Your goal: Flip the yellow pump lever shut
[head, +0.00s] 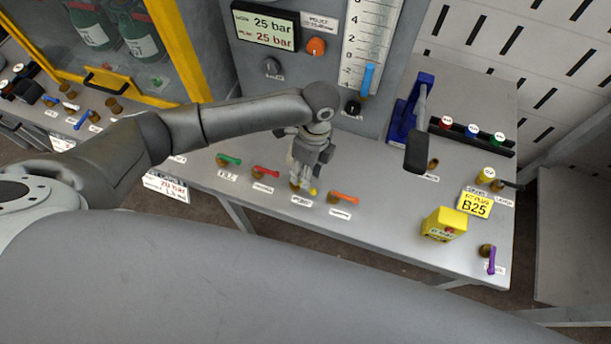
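The yellow pump lever (314,191) is on the grey bench top, on a brass valve behind the label that seems to read PUMP. Only its yellow end shows, just to the right of my fingertips. My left gripper (302,184) points down right over this valve and hides most of the valve and lever. Its fingers look close together, but I cannot tell whether they are shut on the lever or touching it. My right gripper is not in view.
A green lever (230,160) and a red lever (266,173) are left of the gripper; an orange lever (344,197) is close on the right. A blue hand pump (403,118) with a dark handle (418,152) and a yellow box (444,224) stand further right.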

